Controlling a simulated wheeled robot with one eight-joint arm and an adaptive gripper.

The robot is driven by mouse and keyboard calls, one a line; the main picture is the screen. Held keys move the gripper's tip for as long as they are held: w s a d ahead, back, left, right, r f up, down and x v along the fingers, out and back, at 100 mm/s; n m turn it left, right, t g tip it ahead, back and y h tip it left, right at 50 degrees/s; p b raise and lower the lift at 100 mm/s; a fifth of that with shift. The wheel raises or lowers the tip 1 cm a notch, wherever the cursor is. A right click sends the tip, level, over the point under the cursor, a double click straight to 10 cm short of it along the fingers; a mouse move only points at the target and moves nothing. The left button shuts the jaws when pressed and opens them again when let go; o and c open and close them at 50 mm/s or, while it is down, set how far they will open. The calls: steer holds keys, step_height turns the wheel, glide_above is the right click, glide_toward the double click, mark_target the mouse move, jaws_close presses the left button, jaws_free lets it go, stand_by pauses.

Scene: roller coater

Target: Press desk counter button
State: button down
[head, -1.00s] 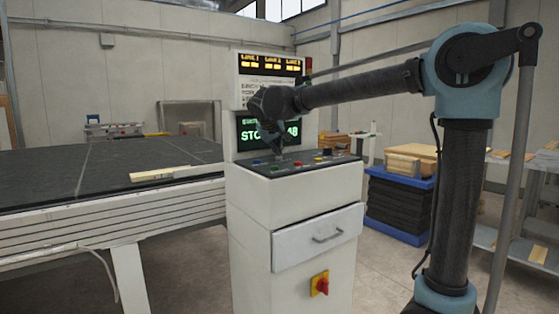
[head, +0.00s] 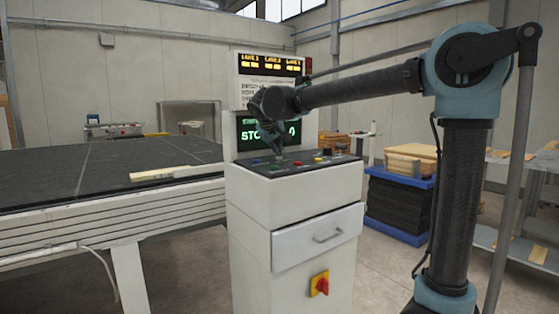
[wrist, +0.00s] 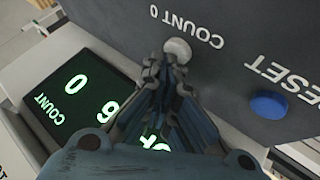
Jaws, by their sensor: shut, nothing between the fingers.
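The control desk (head: 262,207) is a white cabinet with a dark sloping button panel. In the wrist view, a round white button (wrist: 177,50) sits beside the printed label "COUNT 0". My gripper (head: 279,156) is shut and empty, pointing down at the panel. In the wrist view the fingertips (wrist: 165,64) are right at the white button's lower edge; I cannot tell whether they touch it. A blue button (wrist: 268,104) marked "RESET" lies to the right, apart from the fingers. The green-lettered screen (wrist: 85,95) shows "COUNT" and 0; my fingers hide part of it.
Several other coloured buttons, including a red one (head: 318,159), lie on the panel. A long dark-topped table (head: 100,174) with wooden strips stands left. A drawer (head: 317,237) and a red-yellow switch (head: 319,284) are on the desk's front. Stacked boards (head: 400,205) stand right.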

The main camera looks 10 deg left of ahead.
steer(key=shift+r, duration=0.65)
steer(key=shift+r, duration=2.55)
